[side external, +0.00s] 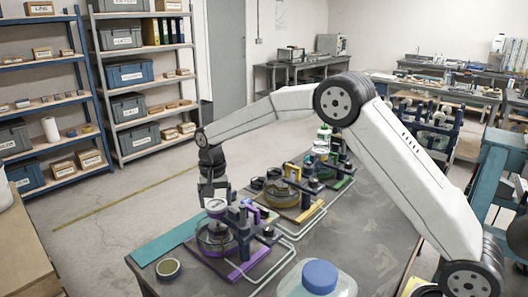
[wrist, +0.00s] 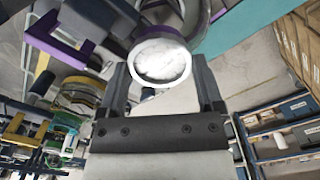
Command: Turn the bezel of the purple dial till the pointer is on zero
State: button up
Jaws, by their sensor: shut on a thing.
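The purple dial (side external: 215,206) stands at the near end of the bench, on a fixture with a purple base (side external: 248,264). In the wrist view the dial (wrist: 160,62) shows a white, washed-out face in a pale rim, with a purple band at its upper edge. I cannot read its pointer or its zero mark. My gripper (side external: 213,192) reaches down onto the dial from above. In the wrist view its two fingers (wrist: 162,75) stand on either side of the dial, shut on its bezel. The finger contact is partly hidden.
Similar fixtures with a yellow base (side external: 300,213) and a green part stand farther along the bench. A round tin (side external: 168,267), a teal strip (side external: 165,240) and a blue-lidded jar (side external: 320,277) are near the dial. Pale tubing runs along the fixtures' right side.

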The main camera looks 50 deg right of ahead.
aim_at(216, 204)
jog(key=n, duration=0.6)
jog(key=shift+r+n, duration=0.1)
jog(key=shift+n, duration=0.2)
jog(key=n, duration=0.6)
dwell(0.4)
jog(key=o, duration=1)
jog(key=shift+r, duration=0.1)
jog(key=shift+r, duration=3.85)
